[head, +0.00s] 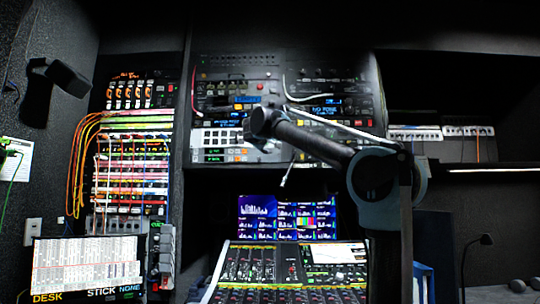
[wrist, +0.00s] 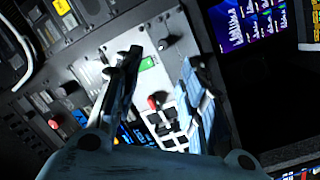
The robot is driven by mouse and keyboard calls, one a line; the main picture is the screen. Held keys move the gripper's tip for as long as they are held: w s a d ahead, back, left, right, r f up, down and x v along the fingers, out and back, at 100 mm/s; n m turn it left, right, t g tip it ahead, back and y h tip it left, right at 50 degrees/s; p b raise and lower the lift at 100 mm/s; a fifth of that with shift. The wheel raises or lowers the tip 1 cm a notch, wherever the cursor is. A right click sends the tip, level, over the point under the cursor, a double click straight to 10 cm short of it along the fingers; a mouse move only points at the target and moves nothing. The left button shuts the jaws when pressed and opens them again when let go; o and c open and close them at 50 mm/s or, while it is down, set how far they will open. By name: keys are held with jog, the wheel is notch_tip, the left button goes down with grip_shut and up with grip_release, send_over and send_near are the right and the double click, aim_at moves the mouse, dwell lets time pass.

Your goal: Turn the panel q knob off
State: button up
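My gripper (wrist: 163,60) is open in the wrist view, its two fingers spread in front of a light grey control panel (wrist: 92,77). A small black knob (wrist: 164,44) shows between and just beyond the fingertips. I cannot read a label that tells which is the panel q knob. Nothing is held, and contact with a knob cannot be made out. In the head view my arm reaches the rack panel (head: 223,137) and covers part of it; finger detail is unclear there.
A lit monitor (head: 260,208) and a mixing desk (head: 270,262) lie below the rack. A patch bay (head: 130,172) with orange cables stands at left. White cables (head: 300,98) hang across the rack front near my arm. An open dark shelf (head: 470,105) is at right.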

jog(key=s+d+m+y, duration=0.2)
jog(key=s+m, duration=0.1)
jog(key=m, duration=0.1)
jog(key=y, duration=0.1)
send_near(271, 151)
jog(key=shift+m, duration=0.4)
jog(key=w, duration=0.8)
jog(key=shift+w+a, duration=0.1)
jog(key=shift+w, duration=0.3)
grip_shut()
